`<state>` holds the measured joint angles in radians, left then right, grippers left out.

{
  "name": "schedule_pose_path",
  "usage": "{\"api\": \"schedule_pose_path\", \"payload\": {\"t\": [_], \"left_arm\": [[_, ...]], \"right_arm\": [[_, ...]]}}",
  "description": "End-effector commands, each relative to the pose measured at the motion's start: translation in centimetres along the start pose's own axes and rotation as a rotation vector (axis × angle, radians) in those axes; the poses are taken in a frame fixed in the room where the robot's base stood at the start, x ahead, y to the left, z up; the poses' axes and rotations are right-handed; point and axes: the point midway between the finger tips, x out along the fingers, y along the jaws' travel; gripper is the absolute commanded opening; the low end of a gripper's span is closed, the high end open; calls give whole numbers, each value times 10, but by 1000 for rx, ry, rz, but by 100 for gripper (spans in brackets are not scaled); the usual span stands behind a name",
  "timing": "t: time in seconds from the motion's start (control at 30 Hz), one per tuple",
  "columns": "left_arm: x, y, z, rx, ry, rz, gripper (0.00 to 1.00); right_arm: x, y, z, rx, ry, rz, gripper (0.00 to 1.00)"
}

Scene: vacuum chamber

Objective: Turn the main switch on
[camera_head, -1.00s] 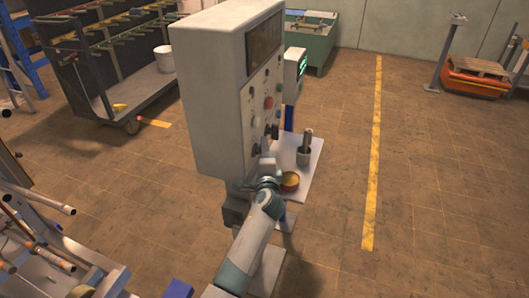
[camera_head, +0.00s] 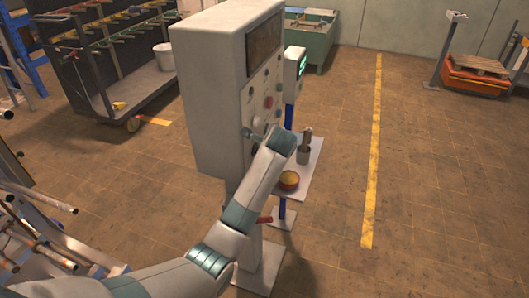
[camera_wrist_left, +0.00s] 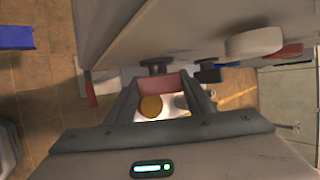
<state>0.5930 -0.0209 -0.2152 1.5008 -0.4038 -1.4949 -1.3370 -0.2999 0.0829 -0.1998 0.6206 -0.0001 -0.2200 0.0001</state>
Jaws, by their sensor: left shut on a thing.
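The grey control cabinet (camera_head: 215,95) stands at the centre of the head view, with knobs and buttons on its narrow front panel. My left arm reaches up to the lower part of that panel and hides most of the gripper and what it holds. In the left wrist view, my left gripper (camera_wrist_left: 162,100) is shut on a reddish piece (camera_wrist_left: 159,82) between its fingers, which seems to be the main switch's handle. A dark knob (camera_wrist_left: 155,66) shows just behind it, and another dark knob (camera_wrist_left: 207,72) sits close to the right finger. My right gripper is not in view.
A small table (camera_head: 308,178) beside the cabinet holds a yellow-topped round container (camera_head: 289,180) and a metal cylinder (camera_head: 304,148). A red handle (camera_head: 265,219) shows low by the cabinet post. A rack cart (camera_head: 110,90) stands at left.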

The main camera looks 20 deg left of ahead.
Motion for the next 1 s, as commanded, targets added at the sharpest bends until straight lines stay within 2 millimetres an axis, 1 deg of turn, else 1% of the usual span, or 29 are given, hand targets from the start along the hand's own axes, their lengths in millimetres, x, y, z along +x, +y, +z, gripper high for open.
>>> {"api": "schedule_pose_path", "payload": {"t": [0.03, 0.3, 0.5, 0.73, 1.0], "left_arm": [[0, -3, 2, 16, -4, 38, 26], [0, -2, 2, 114, -5, 277, 26], [1, -1, 2, 172, -5, 419, 26], [1, 0, 2, 220, -4, 538, 26], [1, 1, 2, 254, -4, 622, 26]], "right_arm": [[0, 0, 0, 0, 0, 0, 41], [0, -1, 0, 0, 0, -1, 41], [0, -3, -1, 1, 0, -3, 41], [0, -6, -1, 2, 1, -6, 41], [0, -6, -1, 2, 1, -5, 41]]}}
